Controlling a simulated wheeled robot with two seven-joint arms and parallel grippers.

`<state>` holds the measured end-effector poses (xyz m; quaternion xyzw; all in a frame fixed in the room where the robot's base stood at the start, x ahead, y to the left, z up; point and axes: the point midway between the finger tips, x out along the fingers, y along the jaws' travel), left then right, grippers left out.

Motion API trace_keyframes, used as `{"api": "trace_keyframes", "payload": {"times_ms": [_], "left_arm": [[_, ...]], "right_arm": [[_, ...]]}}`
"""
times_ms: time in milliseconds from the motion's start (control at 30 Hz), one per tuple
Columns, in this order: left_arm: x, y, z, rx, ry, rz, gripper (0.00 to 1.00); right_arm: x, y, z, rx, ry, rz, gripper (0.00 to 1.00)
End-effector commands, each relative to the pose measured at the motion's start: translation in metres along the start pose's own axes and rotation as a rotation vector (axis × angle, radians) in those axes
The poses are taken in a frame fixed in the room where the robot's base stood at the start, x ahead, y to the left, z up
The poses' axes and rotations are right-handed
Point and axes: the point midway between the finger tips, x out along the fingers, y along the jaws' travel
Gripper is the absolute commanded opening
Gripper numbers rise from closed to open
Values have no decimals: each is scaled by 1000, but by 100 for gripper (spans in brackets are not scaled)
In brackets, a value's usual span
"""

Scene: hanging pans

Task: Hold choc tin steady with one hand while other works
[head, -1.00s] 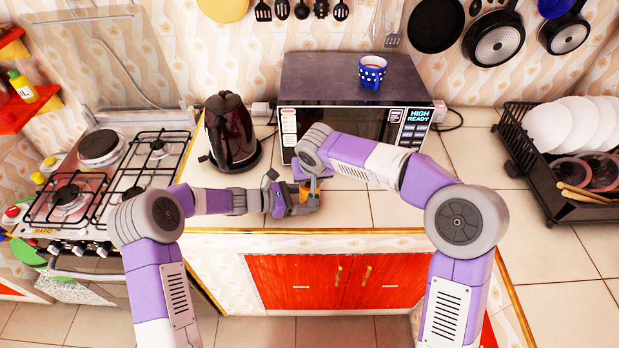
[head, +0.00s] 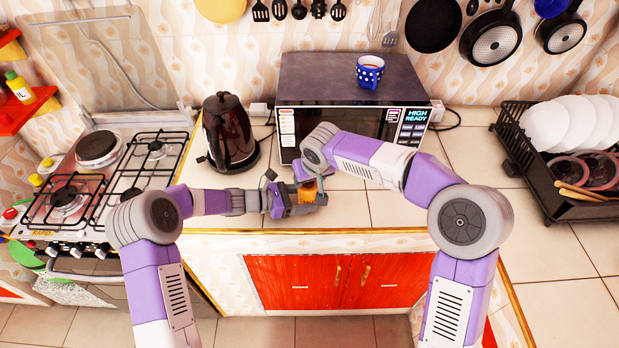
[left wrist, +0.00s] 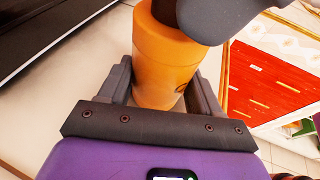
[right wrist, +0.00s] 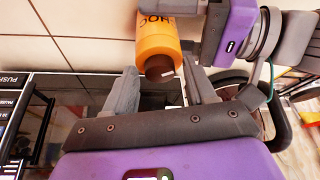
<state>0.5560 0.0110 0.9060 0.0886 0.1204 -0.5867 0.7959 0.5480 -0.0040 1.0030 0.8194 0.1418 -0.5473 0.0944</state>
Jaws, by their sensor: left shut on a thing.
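The choc tin (head: 308,187) is orange with a brown lid and stands on the counter in front of the microwave. My left gripper (head: 308,200) is shut around its body; the left wrist view shows the tin (left wrist: 165,65) between both fingers. My right gripper (right wrist: 163,88) is open over the tin's top. In the right wrist view the brown lid (right wrist: 160,68) lies between and beyond its fingertips; I cannot tell whether they touch it. In the head view my right wrist partly hides the tin's top.
The microwave (head: 345,128) stands close behind, with a blue dotted mug (head: 370,72) on top. A dark kettle (head: 229,130) is left of it, beside the gas stove (head: 110,180). A dish rack (head: 545,170) stands at right. The counter right of the tin is clear.

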Motion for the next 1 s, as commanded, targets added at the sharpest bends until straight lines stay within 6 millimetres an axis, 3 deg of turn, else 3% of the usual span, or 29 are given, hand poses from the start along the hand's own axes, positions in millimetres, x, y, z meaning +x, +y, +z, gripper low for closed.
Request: {"api": "trace_keyframes", "payload": {"times_ms": [300, 433, 800, 1000], "left_arm": [[0, 0, 0, 0, 1, 0, 32], [0, 0, 0, 0, 1, 0, 32], [0, 0, 0, 0, 1, 0, 32], [0, 0, 0, 0, 1, 0, 32]], "right_arm": [[0, 0, 0, 0, 0, 1, 63], [-9, 0, -1, 1, 2, 1, 63], [-84, 0, -1, 0, 5, 1, 63], [-112, 0, 0, 0, 3, 1, 63]]}}
